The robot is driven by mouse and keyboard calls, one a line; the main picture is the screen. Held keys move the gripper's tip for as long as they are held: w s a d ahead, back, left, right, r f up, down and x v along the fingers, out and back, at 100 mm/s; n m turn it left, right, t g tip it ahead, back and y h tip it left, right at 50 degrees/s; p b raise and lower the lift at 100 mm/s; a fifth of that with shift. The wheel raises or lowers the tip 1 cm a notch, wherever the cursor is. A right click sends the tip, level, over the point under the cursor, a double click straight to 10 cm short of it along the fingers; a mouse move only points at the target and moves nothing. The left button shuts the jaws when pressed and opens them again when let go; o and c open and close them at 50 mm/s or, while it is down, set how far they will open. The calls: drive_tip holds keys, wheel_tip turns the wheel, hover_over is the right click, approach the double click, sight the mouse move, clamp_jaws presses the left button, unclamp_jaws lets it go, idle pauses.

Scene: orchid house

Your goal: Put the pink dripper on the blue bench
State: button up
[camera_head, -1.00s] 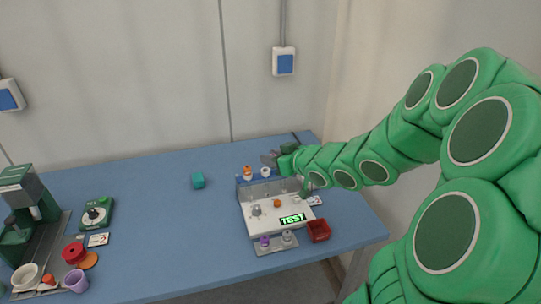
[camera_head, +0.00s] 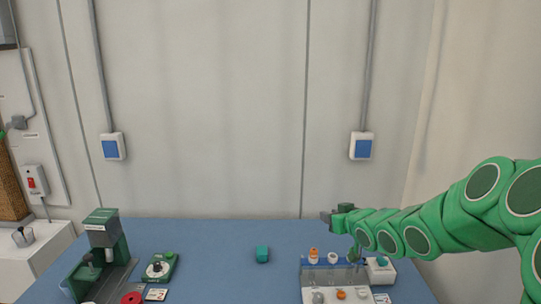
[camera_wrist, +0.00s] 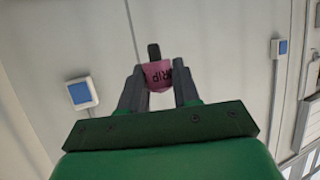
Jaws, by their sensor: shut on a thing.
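The pink dripper (camera_wrist: 158,74), with dark letters on it that read in part "RIP", is between the two dark fingers of my gripper (camera_wrist: 157,82) in the wrist view. The fingers are shut on its sides. The wrist view has only walls behind it, no bench. In the head view my gripper (camera_head: 328,216) is over the back right part of the blue bench (camera_head: 210,262), against the wall. The dripper cannot be made out there.
A white tray with small bottles (camera_head: 335,285) stands on the bench below my arm. A green dial device (camera_head: 160,267) and a green machine (camera_head: 103,245) stand at the left. Bare blue surface lies between the dial device and the teal block.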

drive_tip(key=w+a, duration=0.3)
drive_tip(key=w, duration=0.2)
drive_tip(key=s+d+f+m+h, duration=0.2)
drive_tip(key=d+f, duration=0.1)
drive_tip(key=f, duration=0.3)
drive_tip(key=s+d+f+m+h, duration=0.2)
drive_tip(key=d+f+h, duration=0.15)
drive_tip(key=f, duration=0.25)
drive_tip(key=s+a+r+n+y, duration=0.2)
drive_tip(key=s+r+n+y, duration=0.3)
drive_tip(key=s+r+y, duration=0.2)
drive_tip(key=shift+s+r+g, duration=0.3)
drive_tip(key=shift+s+r, duration=0.75)
drive_tip(key=shift+s, duration=1.15)
